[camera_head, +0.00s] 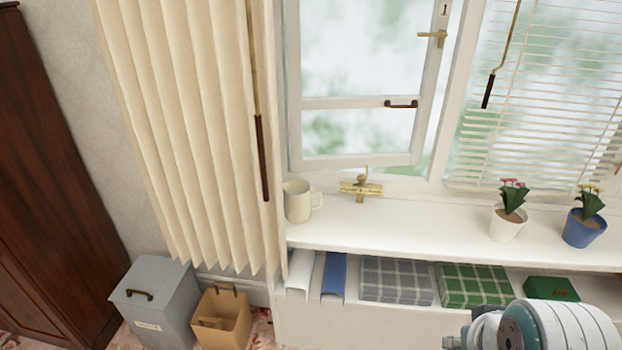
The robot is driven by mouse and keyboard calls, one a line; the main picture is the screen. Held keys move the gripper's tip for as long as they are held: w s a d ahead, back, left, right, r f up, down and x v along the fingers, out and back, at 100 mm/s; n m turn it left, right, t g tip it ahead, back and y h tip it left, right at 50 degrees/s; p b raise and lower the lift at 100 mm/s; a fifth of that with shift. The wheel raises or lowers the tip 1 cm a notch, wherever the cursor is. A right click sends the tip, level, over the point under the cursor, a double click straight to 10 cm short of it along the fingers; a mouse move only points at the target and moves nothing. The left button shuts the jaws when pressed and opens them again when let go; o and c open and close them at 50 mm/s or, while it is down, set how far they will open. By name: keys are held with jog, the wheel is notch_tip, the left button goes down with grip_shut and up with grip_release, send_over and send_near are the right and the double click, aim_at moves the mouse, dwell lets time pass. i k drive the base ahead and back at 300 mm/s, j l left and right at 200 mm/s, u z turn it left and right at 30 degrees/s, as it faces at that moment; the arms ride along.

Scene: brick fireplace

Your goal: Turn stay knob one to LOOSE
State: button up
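A small brass stay knob (361,177) stands on the windowsill below the left casement. It has a pale yellow label plate (347,187) with dark lettering too small to read for certain. The knob's upper part points roughly upward, and I cannot tell which setting it is at. The casement window (355,162) above it is marked 1 and stands ajar, with a brass handle (432,36) and a dark pull handle (401,104). Only part of my arm shows at the bottom right. My gripper is not in view.
A cream jug (298,202) stands close left of the knob. A white flowerpot (506,224) and a blue flowerpot (580,229) stand further right on the sill (430,222). A cream curtain (195,120) and wand (262,160) hang left. Folded cloths (397,280) lie below.

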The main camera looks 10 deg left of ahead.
aim_at(362, 178)
jog(key=u, duration=0.3)
jog(key=i+j+u, duration=0.15)
jog(key=i, duration=0.4)
jog(key=i+u, duration=0.15)
jog(key=i, duration=0.4)
